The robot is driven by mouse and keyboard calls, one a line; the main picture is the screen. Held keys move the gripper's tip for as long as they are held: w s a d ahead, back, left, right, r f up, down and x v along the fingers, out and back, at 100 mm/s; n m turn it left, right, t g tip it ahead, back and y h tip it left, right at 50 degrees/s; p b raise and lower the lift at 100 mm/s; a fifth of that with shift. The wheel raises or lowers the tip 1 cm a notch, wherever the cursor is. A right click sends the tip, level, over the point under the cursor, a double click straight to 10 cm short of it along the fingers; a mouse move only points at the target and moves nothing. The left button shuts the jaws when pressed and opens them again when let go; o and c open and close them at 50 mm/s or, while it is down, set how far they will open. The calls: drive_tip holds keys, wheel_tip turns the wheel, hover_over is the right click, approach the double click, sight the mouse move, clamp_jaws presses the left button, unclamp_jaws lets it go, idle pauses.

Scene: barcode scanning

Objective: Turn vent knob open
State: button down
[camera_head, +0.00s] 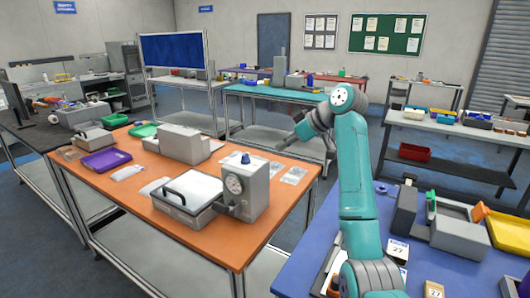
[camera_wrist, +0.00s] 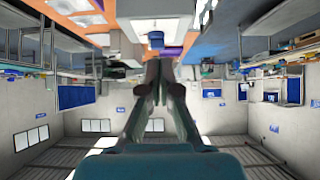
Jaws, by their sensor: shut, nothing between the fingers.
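The blue vent knob (camera_head: 245,158) sits on top of a grey box with a round gauge (camera_head: 234,184), on the orange table. A lidded grey chamber (camera_head: 190,193) with a black handle adjoins the box. In the wrist view, which looks upside down, the blue knob (camera_wrist: 156,41) shows just beyond the fingertips. My gripper (camera_wrist: 158,66) is shut and empty. In the head view my gripper (camera_head: 283,145) is in the air to the right of the knob and apart from it. The knob's turn position cannot be told.
The orange table (camera_head: 110,197) also holds a purple tray (camera_head: 106,161), a green tray (camera_head: 143,130), a grey machine (camera_head: 182,143) and flat clear packets. A blue table (camera_head: 300,277) with bins and cards stands at right front. The air between my gripper and the knob looks clear.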

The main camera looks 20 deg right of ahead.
sight(246, 160)
drive_tip(key=x, duration=0.4)
drive_tip(key=r+x, duration=0.1)
drive_tip(key=x, duration=0.2)
drive_tip(key=w+x, duration=0.1)
drive_tip(key=x, duration=0.3)
drive_tip(key=shift+w+a+f, duration=0.1)
drive_tip(key=shift+w+a, duration=0.05)
drive_tip(key=shift+a, duration=0.4)
drive_tip(key=shift+w+a, duration=0.4)
drive_tip(key=shift+w, duration=0.1)
